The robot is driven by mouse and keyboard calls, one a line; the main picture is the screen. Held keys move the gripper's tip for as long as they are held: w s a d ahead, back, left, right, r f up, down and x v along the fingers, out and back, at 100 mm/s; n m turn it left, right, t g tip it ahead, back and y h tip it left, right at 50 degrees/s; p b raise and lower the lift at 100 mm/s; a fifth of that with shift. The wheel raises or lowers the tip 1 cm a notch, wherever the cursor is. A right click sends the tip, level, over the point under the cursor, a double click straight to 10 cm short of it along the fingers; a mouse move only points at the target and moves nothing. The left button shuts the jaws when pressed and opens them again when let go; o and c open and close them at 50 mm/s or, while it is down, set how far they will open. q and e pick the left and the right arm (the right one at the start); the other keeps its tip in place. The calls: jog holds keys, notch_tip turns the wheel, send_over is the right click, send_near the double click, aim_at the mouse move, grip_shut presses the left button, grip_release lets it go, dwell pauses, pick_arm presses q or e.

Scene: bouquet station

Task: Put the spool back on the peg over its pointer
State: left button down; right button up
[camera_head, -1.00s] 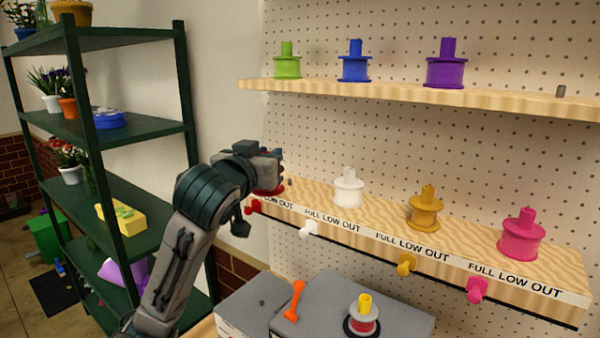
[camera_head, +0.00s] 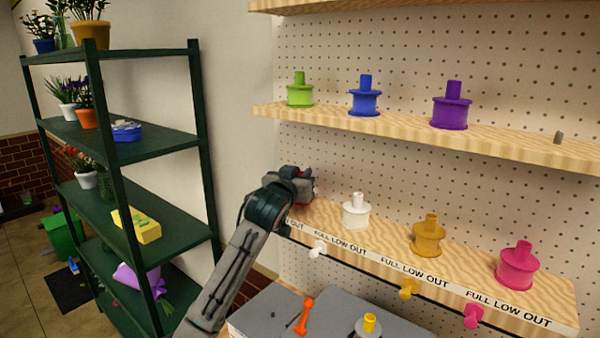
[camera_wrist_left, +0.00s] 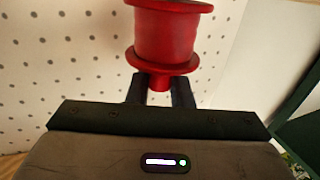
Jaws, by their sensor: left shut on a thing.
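My left gripper (camera_head: 303,180) is shut on the neck of a red spool (camera_wrist_left: 166,38). In the left wrist view the spool's body stands clear of the two dark fingers (camera_wrist_left: 161,88). In the head view only a sliver of red shows past my gripper. The gripper is at the left end of the lower shelf (camera_head: 385,238), left of the white spool (camera_head: 356,213). The red pointer on the shelf front and the shelf spot at that end are hidden behind my arm. My right gripper is out of view.
Amber (camera_head: 429,236) and pink (camera_head: 517,268) spools stand farther right on the lower shelf. A green rack (camera_head: 170,145) stands left.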

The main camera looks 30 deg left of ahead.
pick_arm(q)
jog(key=shift+f, duration=0.45)
jog(key=c, duration=1.7)
grip_release()
jog(key=shift+f, duration=0.2)
jog(key=shift+c, duration=0.2)
jog(key=o, duration=0.4)
jog(key=shift+c, duration=0.2)
jog(key=shift+o, duration=0.4)
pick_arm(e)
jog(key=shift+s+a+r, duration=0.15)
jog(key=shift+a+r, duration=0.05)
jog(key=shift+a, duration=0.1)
pick_arm(q)
jog(key=shift+r, duration=0.2)
